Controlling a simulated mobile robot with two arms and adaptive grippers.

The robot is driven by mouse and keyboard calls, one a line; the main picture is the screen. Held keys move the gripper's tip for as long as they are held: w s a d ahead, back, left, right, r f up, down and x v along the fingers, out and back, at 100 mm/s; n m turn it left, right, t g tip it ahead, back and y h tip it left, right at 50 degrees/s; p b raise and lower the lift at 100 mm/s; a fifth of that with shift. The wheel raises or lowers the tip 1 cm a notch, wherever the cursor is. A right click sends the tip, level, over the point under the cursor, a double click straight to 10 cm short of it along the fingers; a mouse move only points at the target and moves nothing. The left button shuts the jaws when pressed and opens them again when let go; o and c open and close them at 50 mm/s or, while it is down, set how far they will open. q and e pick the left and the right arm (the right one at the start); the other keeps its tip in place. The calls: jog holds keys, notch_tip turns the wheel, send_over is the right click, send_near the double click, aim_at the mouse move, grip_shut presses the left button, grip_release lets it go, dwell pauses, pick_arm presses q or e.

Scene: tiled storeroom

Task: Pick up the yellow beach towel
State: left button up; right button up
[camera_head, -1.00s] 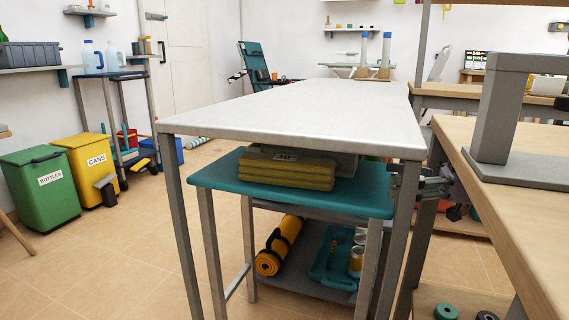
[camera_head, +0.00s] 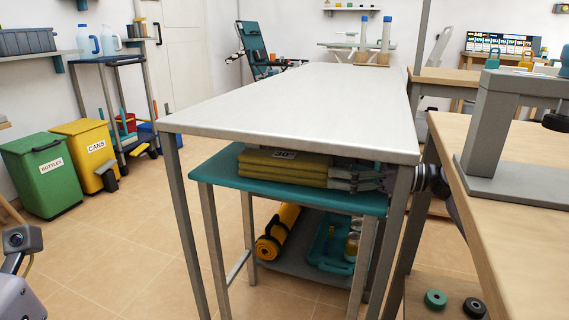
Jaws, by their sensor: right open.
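A folded yellow towel (camera_head: 270,163) lies flat in a stack on the teal shelf (camera_head: 225,178) under the white-topped table. It carries a white tag with a number at its front. My right gripper (camera_head: 333,179) reaches in from the right, over the shelf, with its fingers pointing left at the towel's right end. It is open, and nothing shows in its jaws. I cannot tell whether a finger touches the towel. Part of my left arm shows at the lower left edge, but its gripper is out of view.
The white tabletop (camera_head: 300,105) is close above the shelf, and its front right leg (camera_head: 397,230) stands beside my right arm. A rolled yellow mat (camera_head: 277,232) and a teal tray (camera_head: 322,252) lie on the lower shelf. A wooden bench (camera_head: 515,215) stands at the right.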

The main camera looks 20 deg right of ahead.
jog(key=shift+c, duration=0.6)
jog(key=c, duration=1.2)
